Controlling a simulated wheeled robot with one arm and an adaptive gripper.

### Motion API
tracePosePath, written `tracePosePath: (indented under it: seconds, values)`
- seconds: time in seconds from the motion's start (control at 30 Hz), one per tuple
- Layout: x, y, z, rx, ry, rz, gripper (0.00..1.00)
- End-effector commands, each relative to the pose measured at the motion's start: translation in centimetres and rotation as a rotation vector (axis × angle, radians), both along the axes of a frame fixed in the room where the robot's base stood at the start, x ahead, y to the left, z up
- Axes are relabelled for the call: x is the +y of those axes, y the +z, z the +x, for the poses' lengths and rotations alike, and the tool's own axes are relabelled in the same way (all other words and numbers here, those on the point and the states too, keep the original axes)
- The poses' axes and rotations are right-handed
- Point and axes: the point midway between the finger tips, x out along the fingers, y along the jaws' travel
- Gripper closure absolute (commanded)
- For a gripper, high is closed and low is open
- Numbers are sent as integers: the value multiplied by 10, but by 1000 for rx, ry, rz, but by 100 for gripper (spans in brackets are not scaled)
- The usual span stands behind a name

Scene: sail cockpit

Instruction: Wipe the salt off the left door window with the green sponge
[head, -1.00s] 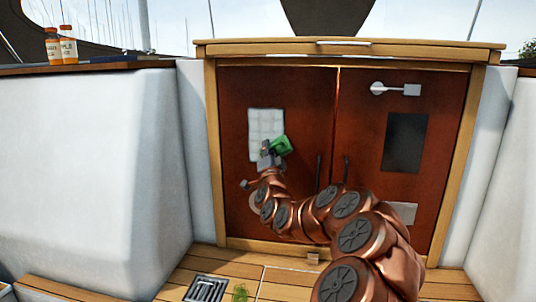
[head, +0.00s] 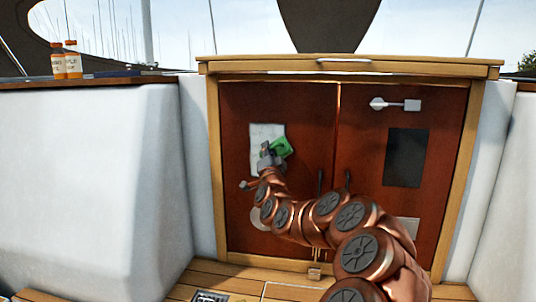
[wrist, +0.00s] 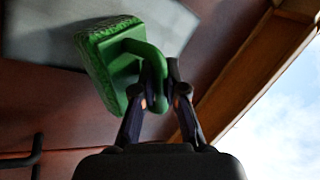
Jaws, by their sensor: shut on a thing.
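The left door window (head: 258,137) is a pale, whitish pane in the left half of the red-brown double door. It also shows as a grey pane in the wrist view (wrist: 45,40). My gripper (head: 267,153) is shut on the handle of the green sponge (head: 283,147) in front of the pane's right side. In the wrist view the sponge (wrist: 98,70) overlaps the pane with its pad turned toward it; I cannot tell if it touches. My gripper's fingers (wrist: 160,92) pinch the green handle. Sponge and gripper hide part of the pane; any salt is hard to make out.
The right door (head: 360,140) has a dark window (head: 406,157) and a white latch (head: 395,104). A wooden frame (head: 212,150) surrounds both doors. Black door handles (head: 319,183) lie right of my gripper.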

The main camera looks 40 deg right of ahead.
Motion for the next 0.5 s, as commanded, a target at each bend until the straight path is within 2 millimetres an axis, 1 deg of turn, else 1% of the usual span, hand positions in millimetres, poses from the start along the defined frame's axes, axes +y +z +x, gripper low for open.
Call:
tracePosePath:
  seconds: [0.03,0.3,0.5]
  values:
    - [-1,7,-1,-4,-3,-3,100]
    - [-2,27,-1,-7,-4,-3,100]
    - [-2,32,0,-5,-3,-2,100]
